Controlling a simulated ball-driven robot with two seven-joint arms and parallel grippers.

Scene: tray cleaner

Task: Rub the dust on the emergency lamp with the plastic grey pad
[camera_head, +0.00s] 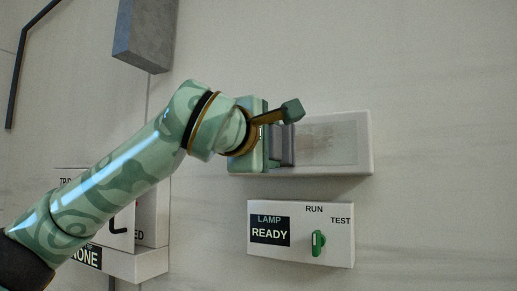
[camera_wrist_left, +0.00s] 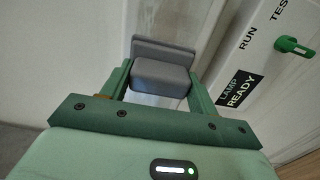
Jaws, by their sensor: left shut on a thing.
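The emergency lamp (camera_head: 366,145) is a white box on the wall with a greyish front panel (camera_head: 330,143) that shows a faint brownish smudge. My left gripper (camera_head: 285,140) is at the lamp's left part and covers it in the head view. In the left wrist view my left gripper (camera_wrist_left: 160,82) is shut on the grey pad (camera_wrist_left: 162,75), a block with a wider plate at its far side. The pad (camera_head: 287,150) also shows in the head view, in front of the panel's left end. I cannot tell whether it touches the panel. My right gripper is not in view.
Below the lamp is a white control box (camera_head: 300,234) with a green knob (camera_head: 318,243), a "LAMP READY" display and RUN and TEST labels. Another white box (camera_head: 152,215) is partly behind my left arm. A grey block (camera_head: 146,35) is at the upper left. The wall right of the lamp is clear.

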